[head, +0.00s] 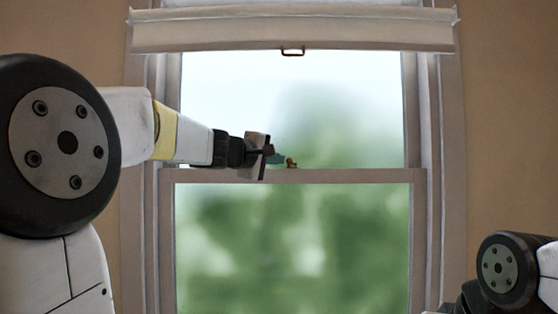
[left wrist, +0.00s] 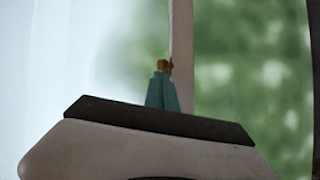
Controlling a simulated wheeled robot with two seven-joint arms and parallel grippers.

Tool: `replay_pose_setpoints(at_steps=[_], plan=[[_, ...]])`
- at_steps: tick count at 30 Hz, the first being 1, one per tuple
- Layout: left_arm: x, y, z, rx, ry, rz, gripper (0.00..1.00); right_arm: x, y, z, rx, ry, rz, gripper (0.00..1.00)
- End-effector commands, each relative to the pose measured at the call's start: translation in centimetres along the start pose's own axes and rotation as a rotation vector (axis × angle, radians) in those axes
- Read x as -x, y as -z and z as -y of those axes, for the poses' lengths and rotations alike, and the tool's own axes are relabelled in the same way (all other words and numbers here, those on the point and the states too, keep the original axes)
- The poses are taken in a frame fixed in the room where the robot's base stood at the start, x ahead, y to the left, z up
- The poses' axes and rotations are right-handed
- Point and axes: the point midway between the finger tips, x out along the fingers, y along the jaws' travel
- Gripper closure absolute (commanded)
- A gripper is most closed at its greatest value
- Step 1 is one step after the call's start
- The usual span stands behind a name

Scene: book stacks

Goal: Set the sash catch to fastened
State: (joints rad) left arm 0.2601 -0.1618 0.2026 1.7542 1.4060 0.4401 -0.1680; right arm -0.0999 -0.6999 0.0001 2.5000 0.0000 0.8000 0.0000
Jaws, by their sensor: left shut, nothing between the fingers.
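The brass sash catch (head: 291,162) sits on the meeting rail of the window, near the middle of the head view. In the left wrist view the catch (left wrist: 163,65) shows as a small brass piece just beyond my fingertips. My left gripper (head: 281,159) is shut and empty, its teal fingers pointing at the catch from the left, very close to it. Those fingers (left wrist: 162,90) also show in the left wrist view. I cannot tell whether they touch the catch, or which way its lever is turned. My right gripper is not in view.
The meeting rail (head: 350,176) runs across the window below the catch. The window frame (head: 433,150) bounds the right side. The space right of the catch is clear.

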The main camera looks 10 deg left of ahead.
Motion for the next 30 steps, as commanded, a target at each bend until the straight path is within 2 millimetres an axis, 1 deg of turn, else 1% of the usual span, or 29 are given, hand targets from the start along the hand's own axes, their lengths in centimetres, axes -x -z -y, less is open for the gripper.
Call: replay_pose_setpoints(at_steps=[6,12,30], plan=[[-0.1,-1.4,-0.3,-0.001,-0.001,0.002,1.0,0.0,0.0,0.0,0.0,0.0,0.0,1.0],[-0.3,-2.0,-0.4,0.0,-0.001,0.001,1.0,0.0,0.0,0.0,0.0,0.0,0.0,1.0],[-0.5,-2.4,-0.5,0.0,0.0,0.003,1.0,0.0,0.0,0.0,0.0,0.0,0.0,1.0]])
